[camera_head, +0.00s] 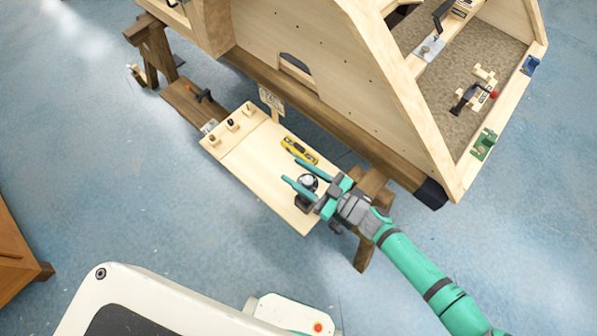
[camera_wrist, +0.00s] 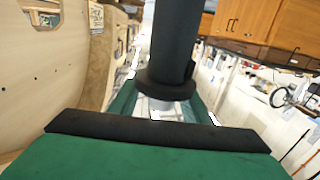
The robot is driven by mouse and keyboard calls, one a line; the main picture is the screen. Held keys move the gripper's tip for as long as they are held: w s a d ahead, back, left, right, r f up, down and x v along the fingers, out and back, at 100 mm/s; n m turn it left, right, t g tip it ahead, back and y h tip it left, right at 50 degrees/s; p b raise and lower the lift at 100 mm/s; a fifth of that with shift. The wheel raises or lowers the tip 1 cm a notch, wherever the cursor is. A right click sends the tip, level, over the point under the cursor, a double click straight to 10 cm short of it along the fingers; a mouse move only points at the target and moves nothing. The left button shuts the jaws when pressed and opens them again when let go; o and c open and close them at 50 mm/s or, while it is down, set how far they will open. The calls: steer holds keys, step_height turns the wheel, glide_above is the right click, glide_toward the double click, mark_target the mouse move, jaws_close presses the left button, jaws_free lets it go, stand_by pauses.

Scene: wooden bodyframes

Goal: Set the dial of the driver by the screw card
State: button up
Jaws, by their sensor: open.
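My gripper (camera_head: 292,171) is open over the right end of a pale wooden board. Its teal fingers lie on either side of a dark, round-topped upright thing (camera_head: 308,182), which looks like the driver. In the wrist view a black cylinder with a wider collar (camera_wrist: 168,50) stands in front of my gripper, between the green fingers. I cannot tell whether they touch it. The dial and its marks cannot be made out. A small card with dark marks (camera_head: 271,99), perhaps the screw card, stands at the board's far edge; its marks are too small to read.
The pale board (camera_head: 255,165) carries a yellow tool (camera_head: 299,150) just beyond my fingers and several small pegs (camera_head: 232,124) at its left end. A large wooden frame (camera_head: 310,60) rises close behind it. The board's middle is clear.

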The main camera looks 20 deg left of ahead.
steer(key=shift+a, duration=0.2)
steer(key=shift+s+a, duration=0.1)
steer(key=c, duration=1)
steer(key=shift+c, duration=0.2)
steer(key=shift+n+g, duration=0.3)
steer(key=shift+g, duration=0.2)
steer(key=shift+s+d+n+g+h, duration=0.1)
steer(key=shift+s+n+g+h, duration=0.3)
steer(key=shift+n+g, duration=1.4)
steer(key=shift+s+d+n+g+h, duration=0.15)
steer(key=shift+s+n+g, duration=0.7)
steer(key=shift+g, duration=1.7)
steer(key=shift+s+a+n+g+h, duration=0.1)
steer(key=shift+s+n+g+h, duration=0.2)
steer(key=shift+n+g, duration=1.6)
steer(key=shift+d+m+g, duration=0.1)
steer(key=shift+m+g, duration=0.15)
steer(key=shift+w, duration=0.1)
